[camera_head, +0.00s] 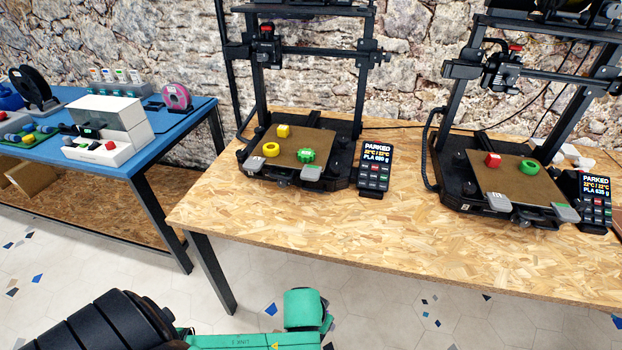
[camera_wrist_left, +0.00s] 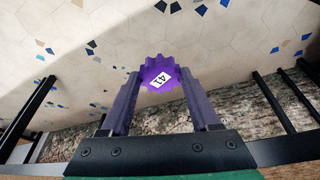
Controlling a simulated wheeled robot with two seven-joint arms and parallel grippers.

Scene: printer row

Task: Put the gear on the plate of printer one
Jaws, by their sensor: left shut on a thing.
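A purple gear (camera_wrist_left: 159,76) with a white label reading 41 is in the left wrist view. My left gripper (camera_wrist_left: 160,84) is shut on it, with one finger at each side. The gripper and this gear are out of the head view, where only my left arm shows at the bottom. The left printer's brown plate (camera_head: 313,139) holds a yellow cube (camera_head: 283,131), a yellow ring (camera_head: 271,149) and a green gear (camera_head: 306,155). The right printer's plate (camera_head: 512,181) holds a red cube (camera_head: 492,160) and a green ring (camera_head: 528,167). My right gripper is not in view.
Both printers stand on a chipboard table (camera_head: 300,228), whose front strip is clear. Control boxes (camera_head: 374,168) reading PARKED stand beside them. The printer frames rise behind the plates. A blue table (camera_head: 170,128) at the left carries a white device (camera_head: 108,125) and spools.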

